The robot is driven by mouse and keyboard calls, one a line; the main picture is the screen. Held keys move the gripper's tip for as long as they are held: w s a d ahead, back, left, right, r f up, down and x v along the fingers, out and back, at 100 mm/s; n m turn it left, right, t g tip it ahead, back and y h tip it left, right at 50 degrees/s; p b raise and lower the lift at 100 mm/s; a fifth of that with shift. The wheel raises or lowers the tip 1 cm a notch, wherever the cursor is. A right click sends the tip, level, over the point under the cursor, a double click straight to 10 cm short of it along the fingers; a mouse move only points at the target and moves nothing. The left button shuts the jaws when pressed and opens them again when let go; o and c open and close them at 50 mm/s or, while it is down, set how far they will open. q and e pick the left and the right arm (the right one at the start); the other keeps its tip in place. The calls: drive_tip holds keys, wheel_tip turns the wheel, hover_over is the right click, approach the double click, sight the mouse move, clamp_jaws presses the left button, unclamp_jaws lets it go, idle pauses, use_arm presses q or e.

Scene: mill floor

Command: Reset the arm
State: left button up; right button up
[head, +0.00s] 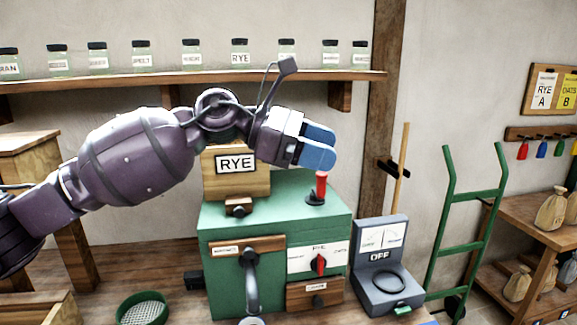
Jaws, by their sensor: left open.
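My left arm reaches in from the left across the middle of the head view. Its gripper (326,148), with blue fingertips, is open and holds nothing visible. It is above the green mill (225,270), close over a red-topped lever (320,187) on the mill's top. I cannot tell whether the fingertips touch the lever. A wooden hopper with a RYE label (236,164) stands on the mill, partly hidden by my arm. My right gripper is not in view.
A green sieve (143,308) lies at the front left. A shelf (200,78) of labelled jars runs along the wall behind. A green hand truck (470,225) stands at the right.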

use_arm(q)
drive_tip(key=w+a+f+m+t+y, duration=0.1)
drive_tip(key=w+a+f+m+t, duration=0.1)
drive_tip(key=a+f+m+t, duration=0.65)
drive_tip(key=w+a+f+m+t+y, duration=0.1)
drive_tip(key=w+f+m+t, duration=0.3)
drive_tip(key=m, duration=0.9)
drive_tip(key=w+a+f+m+t, duration=0.1)
drive_tip(key=a+f+m+t, duration=0.2)
drive_tip(key=a+m+t, duration=0.55)
drive_tip(key=s+a+f+n+g+y, duration=0.1)
drive_tip(key=s+a+f+n+y, duration=0.15)
drive_tip(key=f, duration=0.35)
drive_tip(key=s+a+f+n+g+y, duration=0.1)
drive_tip(key=f+n+y, duration=0.2)
drive_tip(key=f, duration=0.3)
drive_tip(key=s+a+f+n+g+y, duration=0.1)
drive_tip(key=s+a+f+n+y, duration=0.15)
drive_tip(key=f, duration=0.35)
drive_tip(key=s+a+f+n+g+y, duration=0.2)
drive_tip(key=s+a+f+n, duration=0.1)
drive_tip(key=s+f, duration=0.7)
drive_tip(key=s+a+f+n+g+y, duration=0.3)
drive_tip(key=s+a+f, duration=0.2)
drive_tip(key=s+f, duration=0.6)
drive_tip(key=s, duration=0.3)
drive_tip(key=shift+s+a+f, duration=0.2)
drive_tip(key=shift+a+f, duration=0.1)
drive_tip(key=shift+a, duration=0.05)
